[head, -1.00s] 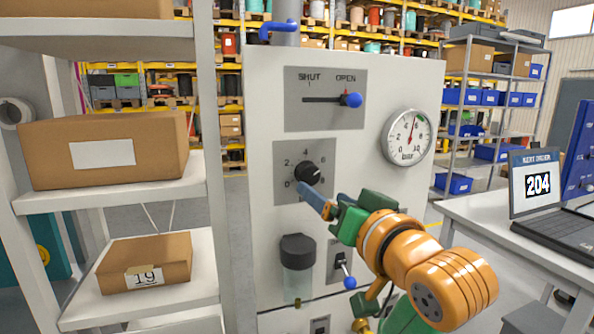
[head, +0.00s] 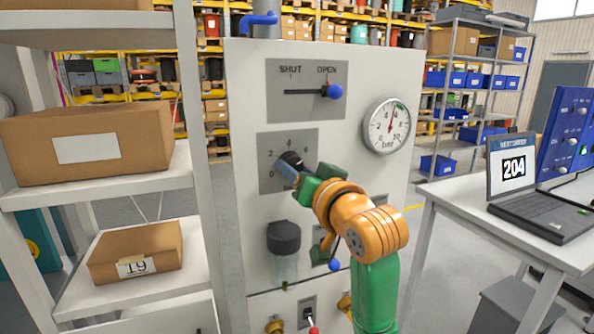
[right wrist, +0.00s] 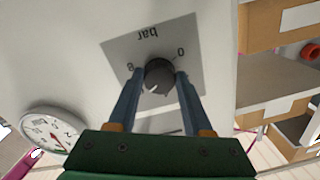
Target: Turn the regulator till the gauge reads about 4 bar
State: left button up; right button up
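The regulator is a black knob (head: 290,160) on a grey plate marked 0 to 8 bar; it also shows in the right wrist view (right wrist: 159,76). My right gripper (right wrist: 160,73) is at the knob, its two blue fingertips on either side of it. Narrow gaps seem to show, so it looks open around the knob. In the head view the fingers partly cover the knob. The round gauge (head: 386,126) is right of it; its red needle points up and slightly right, the exact value too small to read. My left gripper is out of view.
A lever with a blue ball (head: 334,91) stands at OPEN above the knob. A shelf with boxes (head: 88,140) is on the left, a desk with a laptop (head: 540,215) on the right.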

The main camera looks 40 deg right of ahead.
grip_shut()
jog(key=shift+r+n+p, duration=0.15)
jog(key=shift+n+p, duration=0.25)
jog(key=shift+n, duration=0.4)
jog(key=n+p, duration=0.2)
jog(key=n, duration=0.3)
jog(key=shift+d, duration=0.1)
jog(key=shift+n, duration=0.3)
jog(key=o, duration=1.2)
grip_release()
jog(key=shift+c, duration=0.2)
